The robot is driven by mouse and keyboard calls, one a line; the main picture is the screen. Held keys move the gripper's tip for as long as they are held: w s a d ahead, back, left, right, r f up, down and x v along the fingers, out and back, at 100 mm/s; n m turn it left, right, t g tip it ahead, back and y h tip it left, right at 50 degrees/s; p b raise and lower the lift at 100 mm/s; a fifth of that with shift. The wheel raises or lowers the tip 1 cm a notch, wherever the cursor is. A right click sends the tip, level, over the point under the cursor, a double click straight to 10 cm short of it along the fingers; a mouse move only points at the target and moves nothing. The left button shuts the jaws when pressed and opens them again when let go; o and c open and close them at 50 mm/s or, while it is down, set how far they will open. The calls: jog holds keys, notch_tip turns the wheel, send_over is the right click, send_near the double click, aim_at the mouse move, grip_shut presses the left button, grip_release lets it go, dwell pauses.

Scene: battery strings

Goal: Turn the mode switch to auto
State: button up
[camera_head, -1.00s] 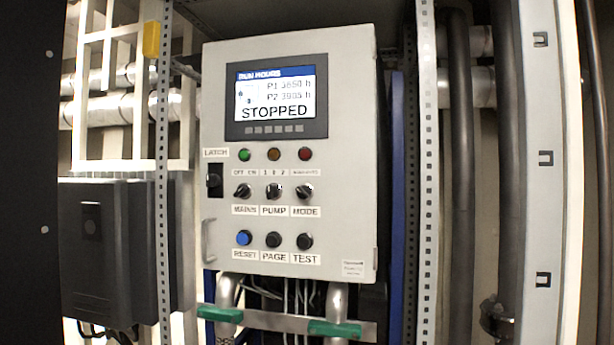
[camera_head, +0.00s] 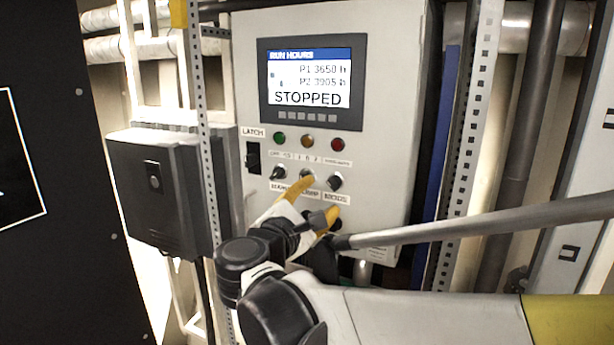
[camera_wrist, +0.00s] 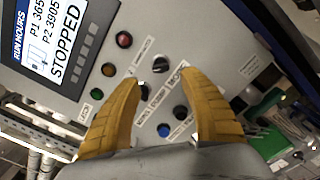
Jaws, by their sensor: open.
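The mode switch (camera_head: 335,181) is a black rotary knob, rightmost in the switch row of a light grey control panel (camera_head: 400,40). It also shows in the wrist view (camera_wrist: 160,64), just beyond the gap between the fingertips. Its exact pointer position is too small to read. My gripper (camera_head: 322,194) has yellow fingers spread open and empty, in front of the panel at the lower left of the mode switch. In the wrist view my gripper (camera_wrist: 160,77) points at the panel; I cannot tell whether a finger touches it.
The pump knob (camera_wrist: 143,92) sits beside the mode switch, close to one fingertip. The display (camera_head: 310,84) reads STOPPED. Green, amber and red lamps (camera_head: 338,145) are above the knobs. A dark box (camera_head: 160,195) and a perforated upright (camera_head: 478,110) flank the panel.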

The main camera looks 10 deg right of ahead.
aim_at(332, 186)
jog(key=p+x, duration=0.1)
jog(key=x, duration=0.7)
jog(key=shift+w+d, duration=0.2)
jog(key=shift+w, duration=0.05)
jog(key=shift+c, duration=0.5)
jog(key=shift+s, duration=0.1)
grip_shut()
